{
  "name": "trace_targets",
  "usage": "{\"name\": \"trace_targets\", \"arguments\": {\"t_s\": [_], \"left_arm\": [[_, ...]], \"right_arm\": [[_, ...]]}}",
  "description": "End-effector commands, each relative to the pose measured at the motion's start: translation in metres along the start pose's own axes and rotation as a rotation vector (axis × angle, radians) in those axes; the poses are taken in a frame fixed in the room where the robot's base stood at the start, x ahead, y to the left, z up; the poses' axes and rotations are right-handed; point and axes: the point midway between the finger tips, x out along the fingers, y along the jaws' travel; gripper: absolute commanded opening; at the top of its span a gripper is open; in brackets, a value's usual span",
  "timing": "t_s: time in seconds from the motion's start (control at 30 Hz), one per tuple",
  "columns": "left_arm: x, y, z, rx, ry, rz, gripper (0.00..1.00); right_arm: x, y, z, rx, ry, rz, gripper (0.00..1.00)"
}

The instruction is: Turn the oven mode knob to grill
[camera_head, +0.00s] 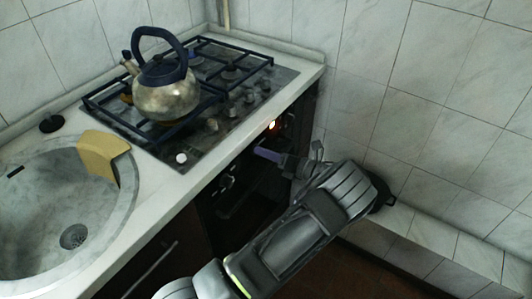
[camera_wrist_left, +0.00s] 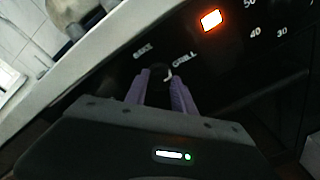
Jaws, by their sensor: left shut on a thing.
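The oven mode knob (camera_wrist_left: 160,71) is small and dark on the black oven panel in the left wrist view. The labels BAKE, at its upper left, and GRILL, at its upper right, are readable. A short white mark on the knob's right side points up toward GRILL; its exact angle is hard to read. My left gripper's purple fingers (camera_wrist_left: 161,88) stand on either side of the knob and are shut on it. In the head view my left gripper (camera_head: 262,153) is at the oven front, and the knob is not discernible there.
An orange lamp (camera_wrist_left: 211,19) glows on the panel, near a temperature scale. A kettle (camera_head: 166,92) stands on the hob (camera_head: 240,110) above the oven. A sink (camera_head: 45,225) with a yellow sponge (camera_head: 103,157) on its rim is at the left. A tiled wall (camera_head: 430,110) bounds the right.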

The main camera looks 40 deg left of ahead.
Motion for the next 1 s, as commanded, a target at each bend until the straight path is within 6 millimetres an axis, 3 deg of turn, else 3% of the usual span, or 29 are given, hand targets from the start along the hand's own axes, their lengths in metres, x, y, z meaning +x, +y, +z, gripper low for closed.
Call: {"name": "trace_targets", "arguments": {"t_s": [0.23,0.27,0.5,0.8,1.0], "left_arm": [[0.000,0.000,0.000,0.002,-0.002,0.000,0.00],[0.000,0.000,0.000,0.002,-0.002,0.000,0.33],[0.000,0.000,0.000,0.001,-0.001,0.000,0.52],[-0.002,0.000,0.000,0.000,-0.001,0.000,0.52],[-0.022,-0.001,0.000,0.000,-0.002,-0.003,0.52]], "right_arm": [[0.000,0.000,0.000,0.000,0.000,0.000,0.36],[0.000,0.000,0.000,0.000,0.000,0.000,0.36],[0.000,0.000,0.000,0.000,0.000,0.000,0.36],[0.000,0.000,0.000,0.000,0.000,0.000,0.36],[0.004,0.001,0.000,0.000,0.000,0.000,0.36]]}}
